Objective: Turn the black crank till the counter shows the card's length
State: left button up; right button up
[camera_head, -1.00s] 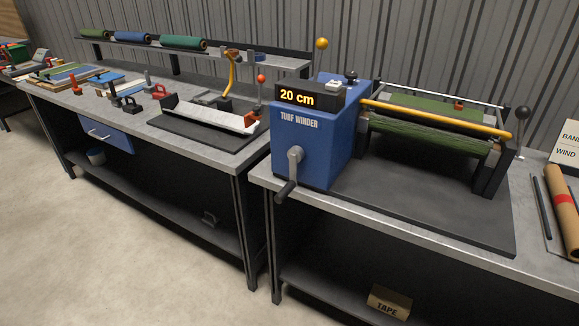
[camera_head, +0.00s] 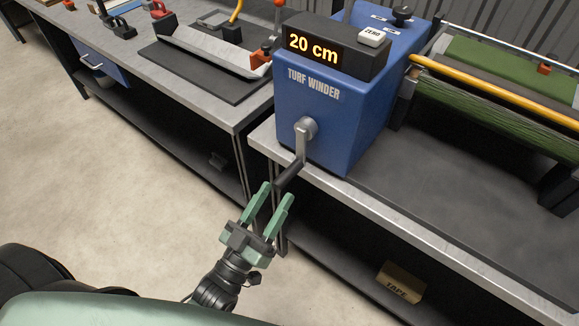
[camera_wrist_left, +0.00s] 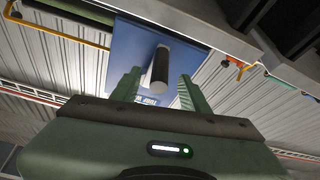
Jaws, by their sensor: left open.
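The blue turf winder (camera_head: 330,110) stands on the right-hand bench. Its counter (camera_head: 313,49) reads 20 cm. The crank (camera_head: 302,141) is on its front face, with a grey hub and arm hanging down and a black handle (camera_head: 289,177) pointing out at the lower left. My left gripper (camera_head: 274,193) is open, its green fingertips close to the handle's end. In the left wrist view the handle (camera_wrist_left: 160,68) shows between and beyond the two fingers; I cannot tell whether they touch it. The length card's number is not in view. My right gripper is not in view.
A white ZERO button (camera_head: 372,37) sits on top of the winder. Green turf and an orange bar (camera_head: 490,90) lie to its right. The bench's front edge (camera_head: 400,235) runs below the crank. A tape box (camera_head: 400,283) is on the lower shelf. The floor at left is clear.

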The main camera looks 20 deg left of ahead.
aim_at(287, 177)
pick_arm(q)
jog(key=p+x, duration=0.1)
jog(key=x, duration=0.4)
jog(key=shift+w+d, duration=0.1)
jog(key=shift+w, duration=0.25)
grip_shut()
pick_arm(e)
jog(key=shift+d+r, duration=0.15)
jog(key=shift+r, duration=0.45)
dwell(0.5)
